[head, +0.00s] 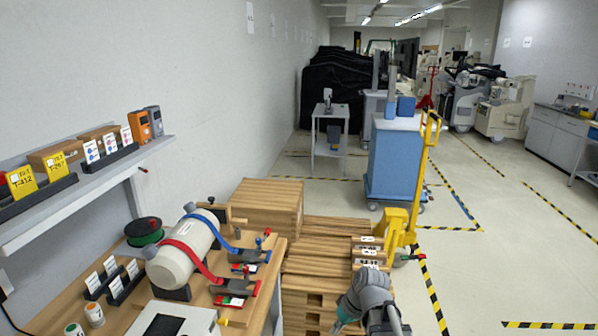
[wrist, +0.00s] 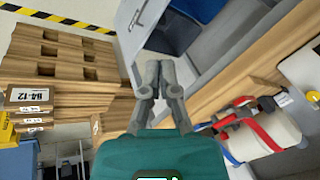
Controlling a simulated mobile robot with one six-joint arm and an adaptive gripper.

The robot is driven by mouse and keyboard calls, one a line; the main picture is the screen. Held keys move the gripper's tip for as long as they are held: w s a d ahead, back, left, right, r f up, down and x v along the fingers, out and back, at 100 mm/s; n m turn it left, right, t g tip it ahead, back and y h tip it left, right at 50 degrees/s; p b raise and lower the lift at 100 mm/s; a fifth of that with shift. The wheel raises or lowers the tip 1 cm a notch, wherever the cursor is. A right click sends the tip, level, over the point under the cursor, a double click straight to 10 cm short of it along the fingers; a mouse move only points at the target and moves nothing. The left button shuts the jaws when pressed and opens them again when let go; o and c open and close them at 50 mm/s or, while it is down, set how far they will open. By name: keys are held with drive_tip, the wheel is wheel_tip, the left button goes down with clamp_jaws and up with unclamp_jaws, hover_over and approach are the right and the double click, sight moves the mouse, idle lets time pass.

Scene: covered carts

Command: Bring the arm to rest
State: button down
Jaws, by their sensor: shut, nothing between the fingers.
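My gripper (wrist: 158,70) shows in the wrist view with its two grey fingers together and nothing between them. The teal body of the wrist fills the bottom middle of that view. In the head view my grey arm (head: 366,298) stands at the bottom, right of the wooden bench and in front of the stacked pallets; the fingers cannot be made out there. The fingers appear apart from the things around them.
A workbench (head: 120,318) holds a cream tank (head: 180,255) with red and blue straps. Wooden pallets (head: 315,265) stand beside it. A yellow pallet jack (head: 402,225) and a blue cart (head: 392,165) stand beyond. A shelf (head: 90,190) lines the left wall. Open floor lies right.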

drive_tip(key=s+d+m+h+p, duration=0.1)
drive_tip(key=s+d+m+h, duration=0.3)
drive_tip(key=d, duration=0.3)
drive_tip(key=shift+s+m+h, duration=0.3)
drive_tip(key=shift+s+m, duration=0.05)
drive_tip(key=shift+m, duration=0.35)
drive_tip(key=shift+a, duration=0.1)
idle(0.5)
